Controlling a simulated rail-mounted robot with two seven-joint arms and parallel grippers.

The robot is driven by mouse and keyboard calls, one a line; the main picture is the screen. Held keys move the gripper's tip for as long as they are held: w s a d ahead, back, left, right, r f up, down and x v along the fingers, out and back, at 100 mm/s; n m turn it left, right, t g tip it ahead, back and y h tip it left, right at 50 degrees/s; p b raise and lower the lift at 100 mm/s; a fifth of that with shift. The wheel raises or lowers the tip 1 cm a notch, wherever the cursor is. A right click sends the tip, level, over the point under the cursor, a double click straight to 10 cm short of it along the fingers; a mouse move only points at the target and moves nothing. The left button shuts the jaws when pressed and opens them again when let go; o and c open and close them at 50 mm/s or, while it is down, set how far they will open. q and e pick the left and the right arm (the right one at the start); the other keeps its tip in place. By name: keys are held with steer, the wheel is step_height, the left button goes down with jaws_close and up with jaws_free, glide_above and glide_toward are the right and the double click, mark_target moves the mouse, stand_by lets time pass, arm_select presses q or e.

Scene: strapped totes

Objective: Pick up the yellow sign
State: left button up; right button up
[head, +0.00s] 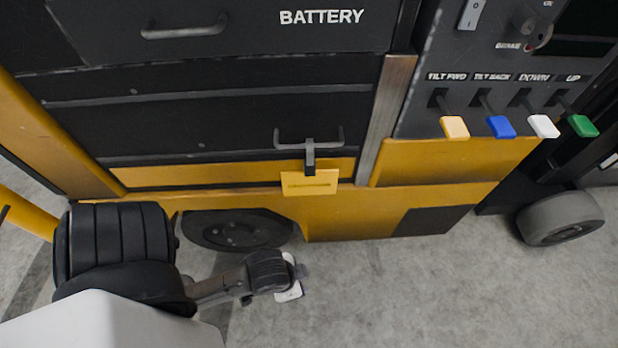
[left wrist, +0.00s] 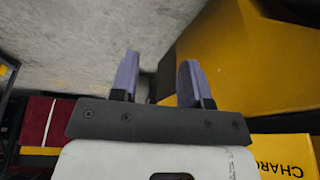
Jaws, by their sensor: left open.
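A small yellow sign (head: 310,183) hangs in the head view from a dark hook on a drawer handle of the yellow and black truck. Its dark marking is too small to read. My left gripper (head: 296,272) is low in front of the truck, below the sign and apart from it. In the left wrist view my left gripper (left wrist: 155,75) is open, with nothing between its two fingers. A yellow panel lettered "CHARG" (left wrist: 282,157) is at lower right there, cut off by the frame. I cannot tell whether it is the same sign. My right gripper is not in view.
The truck's drawer handle (head: 308,141) sticks out above the sign. A panel with several coloured levers (head: 500,126) juts out to the right. A dark wheel (head: 236,229) is near my left arm. The grey floor (head: 420,295) at front right is clear.

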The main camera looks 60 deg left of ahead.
arm_select(q)
steer(key=o, duration=0.5)
steer(key=shift+a, duration=0.1)
steer(key=shift+o, duration=0.2)
steer(key=shift+s, duration=0.1)
